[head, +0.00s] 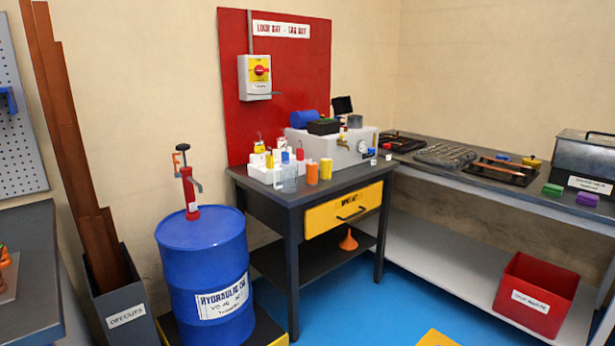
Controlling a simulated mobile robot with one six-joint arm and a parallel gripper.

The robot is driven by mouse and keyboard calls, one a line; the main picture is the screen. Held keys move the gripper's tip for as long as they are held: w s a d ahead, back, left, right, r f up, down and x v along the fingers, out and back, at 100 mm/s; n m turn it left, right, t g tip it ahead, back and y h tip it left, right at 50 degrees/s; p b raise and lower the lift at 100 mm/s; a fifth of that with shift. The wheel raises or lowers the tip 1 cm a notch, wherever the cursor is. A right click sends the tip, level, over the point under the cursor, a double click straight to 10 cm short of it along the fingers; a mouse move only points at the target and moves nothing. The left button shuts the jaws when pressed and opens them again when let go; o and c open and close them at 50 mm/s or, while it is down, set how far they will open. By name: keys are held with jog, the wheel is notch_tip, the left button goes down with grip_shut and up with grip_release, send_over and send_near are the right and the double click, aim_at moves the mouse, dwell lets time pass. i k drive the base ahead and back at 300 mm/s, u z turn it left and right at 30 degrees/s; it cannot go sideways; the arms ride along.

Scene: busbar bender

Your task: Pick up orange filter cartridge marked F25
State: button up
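An orange cylinder (312,174), which looks like the filter cartridge, stands upright near the front edge of the dark bench (345,186). Any marking on it is too small to read. A yellow cylinder (326,169) stands close to its right, and a clear beaker (288,179) is to its left. My gripper is not in view.
A white rack (262,172) with small coloured items stands behind the beaker, and a grey machine (345,148) behind the cylinders. A blue oil drum (203,270) with a red pump (190,190) stands left of the bench. Blue floor (390,310) shows in front.

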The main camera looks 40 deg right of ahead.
aim_at(313, 167)
jog(key=z, duration=0.1)
jog(key=i, duration=0.95)
jog(key=u, duration=0.1)
